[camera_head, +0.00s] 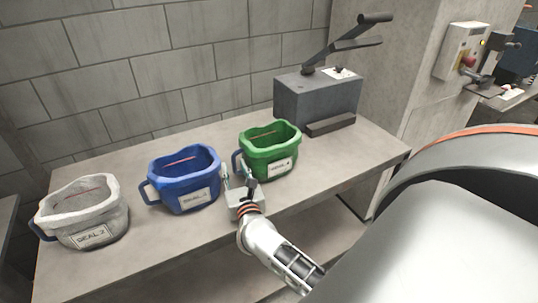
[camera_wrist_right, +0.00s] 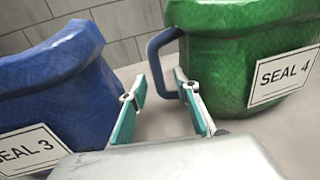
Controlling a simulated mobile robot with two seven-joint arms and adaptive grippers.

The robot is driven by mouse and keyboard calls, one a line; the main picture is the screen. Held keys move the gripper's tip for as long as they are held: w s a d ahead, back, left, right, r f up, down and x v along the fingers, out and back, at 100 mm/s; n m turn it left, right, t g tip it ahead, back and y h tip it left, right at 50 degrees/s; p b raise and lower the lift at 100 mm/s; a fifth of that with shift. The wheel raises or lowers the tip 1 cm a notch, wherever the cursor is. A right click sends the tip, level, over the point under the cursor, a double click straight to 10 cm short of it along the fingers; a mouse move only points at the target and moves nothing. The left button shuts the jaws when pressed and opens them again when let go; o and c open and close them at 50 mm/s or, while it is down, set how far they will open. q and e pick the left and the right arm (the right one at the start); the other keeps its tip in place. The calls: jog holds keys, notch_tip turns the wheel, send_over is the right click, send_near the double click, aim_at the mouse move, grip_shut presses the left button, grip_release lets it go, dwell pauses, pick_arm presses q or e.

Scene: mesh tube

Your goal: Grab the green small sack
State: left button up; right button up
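The green sack (camera_head: 270,155) stands upright on the table, labelled "SEAL 4", with a dark blue handle on its left side. In the right wrist view the green sack (camera_wrist_right: 235,60) fills the upper right. Its handle (camera_wrist_right: 158,65) shows between my two fingertips, closer to the right finger; I cannot tell whether they touch. My right gripper (camera_head: 238,178) is open, at the front left of the green sack; its fingers also show in the wrist view (camera_wrist_right: 162,103). My left gripper is out of view.
A blue sack (camera_head: 186,182), labelled "SEAL 3" in the wrist view, stands close to the left of my right gripper. A white sack (camera_head: 85,215) stands farther left. A grey machine with a lever (camera_head: 318,100) stands behind right on the table (camera_head: 340,165).

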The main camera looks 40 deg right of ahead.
jog(key=shift+w, duration=0.1)
grip_shut()
